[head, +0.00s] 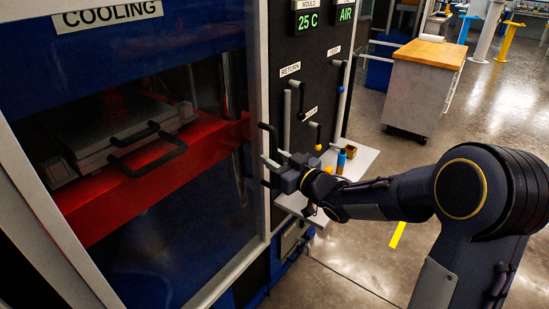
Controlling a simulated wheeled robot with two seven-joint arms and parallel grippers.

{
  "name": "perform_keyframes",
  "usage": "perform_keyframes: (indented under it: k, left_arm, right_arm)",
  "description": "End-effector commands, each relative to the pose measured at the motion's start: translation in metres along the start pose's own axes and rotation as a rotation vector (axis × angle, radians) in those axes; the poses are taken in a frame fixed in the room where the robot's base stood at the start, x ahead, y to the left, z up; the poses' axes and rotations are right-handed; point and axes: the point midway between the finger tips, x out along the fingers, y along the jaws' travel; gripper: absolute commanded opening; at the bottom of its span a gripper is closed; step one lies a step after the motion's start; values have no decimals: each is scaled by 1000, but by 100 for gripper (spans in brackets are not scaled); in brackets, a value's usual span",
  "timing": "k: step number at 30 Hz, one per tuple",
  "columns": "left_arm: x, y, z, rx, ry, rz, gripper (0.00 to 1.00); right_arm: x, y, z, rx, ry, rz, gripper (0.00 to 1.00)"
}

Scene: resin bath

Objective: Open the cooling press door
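The cooling press has a glazed door (262,75) in a pale metal frame under a "COOLING" sign (108,14). The door looks shut. A black bar handle (275,137) stands upright on the door's right side. My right gripper (271,156) is at this handle, its two pale fingers apart on either side of the bar or just in front of it. I cannot tell whether they touch it. The gripper hides the handle's middle. Behind the glass, a grey mould with black handles (147,150) sits on a red platen (150,188). My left gripper is out of view.
Right of the door, a black panel carries a "25 C" display (307,22) and levers labelled "RETURN" (290,69). A white shelf (358,164) below it holds small items. A wood-topped cabinet (432,54) stands farther back. The floor between is open.

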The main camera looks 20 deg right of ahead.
Motion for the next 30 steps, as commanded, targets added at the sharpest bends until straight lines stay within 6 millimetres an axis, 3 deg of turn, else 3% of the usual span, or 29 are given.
perform_keyframes:
  k: [9, 17, 30]
  left_arm:
    - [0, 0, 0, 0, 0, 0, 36]
    - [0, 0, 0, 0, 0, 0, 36]
    - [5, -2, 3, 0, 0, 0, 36]
  right_arm:
    - [4, 0, 0, 0, 0, 1, 32]
    - [4, 0, 0, 0, 0, 1, 0]
    - [3, -1, 2, 1, 1, 9, 0]
